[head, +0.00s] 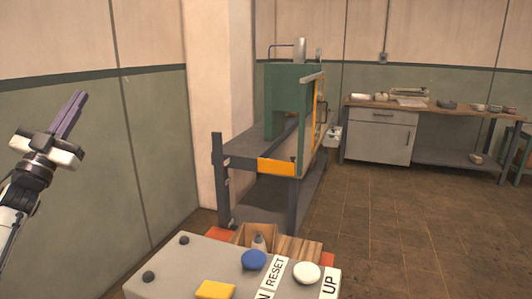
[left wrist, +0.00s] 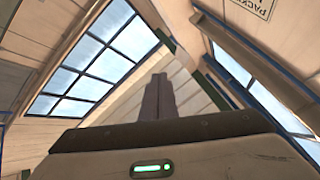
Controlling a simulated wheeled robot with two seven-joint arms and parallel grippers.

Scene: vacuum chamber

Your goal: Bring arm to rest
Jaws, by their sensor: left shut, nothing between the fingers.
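My left gripper (head: 70,116) is raised at the left of the head view, in front of the green and cream wall. Its two purple-grey fingers point up and lie together, shut with nothing between them. In the left wrist view the fingers (left wrist: 158,98) also show closed, pointing toward the upper walls and windows. The gripper touches nothing. My right gripper is in neither view.
A grey control box (head: 190,268) with blue, white and yellow buttons stands at the bottom front. Behind it is a green machine (head: 288,98) on a dark metal stand. A workbench (head: 378,140) stands at the back right. The brown floor (head: 400,230) at right is clear.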

